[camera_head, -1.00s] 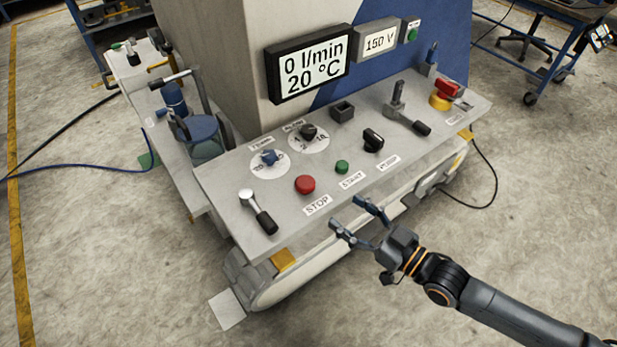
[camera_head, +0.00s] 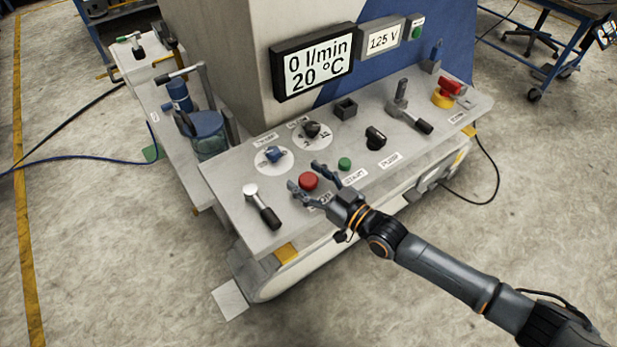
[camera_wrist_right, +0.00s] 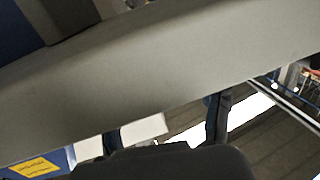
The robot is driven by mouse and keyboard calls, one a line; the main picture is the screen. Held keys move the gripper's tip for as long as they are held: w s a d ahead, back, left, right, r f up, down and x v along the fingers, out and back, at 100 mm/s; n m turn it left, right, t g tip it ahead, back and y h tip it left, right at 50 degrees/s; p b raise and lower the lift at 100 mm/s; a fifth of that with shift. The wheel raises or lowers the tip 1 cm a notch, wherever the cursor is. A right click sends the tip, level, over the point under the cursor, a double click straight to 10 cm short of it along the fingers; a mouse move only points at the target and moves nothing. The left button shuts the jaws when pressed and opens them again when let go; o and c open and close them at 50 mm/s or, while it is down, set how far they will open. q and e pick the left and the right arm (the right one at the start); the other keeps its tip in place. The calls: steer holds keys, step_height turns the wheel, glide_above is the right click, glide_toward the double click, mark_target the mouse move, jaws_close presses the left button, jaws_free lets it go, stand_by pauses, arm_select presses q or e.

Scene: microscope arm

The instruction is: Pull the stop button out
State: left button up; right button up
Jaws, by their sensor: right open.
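The red stop button (camera_head: 308,181) sits on the sloped grey control panel (camera_head: 230,210), left of the green start button (camera_head: 344,164). My right gripper (camera_head: 305,176) is open at the stop button, with one finger on its left and the other on its upper right. I cannot tell whether the fingers touch it. The gripper partly covers the STOP label. In the right wrist view both dark fingers (camera_wrist_right: 165,125) stand apart, and the button cannot be made out there. My left gripper is not in view.
A lever with a black handle (camera_head: 262,206) stands left of the button. A blue knob (camera_head: 274,154) and a black knob (camera_head: 311,129) are behind it. A black switch (camera_head: 375,138), another lever (camera_head: 410,116) and a red-yellow switch (camera_head: 445,93) are to the right.

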steer(key=shift+c, duration=0.2)
jaws_close()
steer(key=shift+r+p, duration=0.5)
steer(key=shift+r, duration=0.35)
steer(key=shift+o, duration=0.2)
jaws_free()
steer(key=shift+d, duration=0.1)
steer(key=shift+s+d+f, duration=0.1)
steer(key=shift+s+d, duration=0.15)
steer(key=shift+s, duration=0.05)
steer(key=v, duration=1.1)
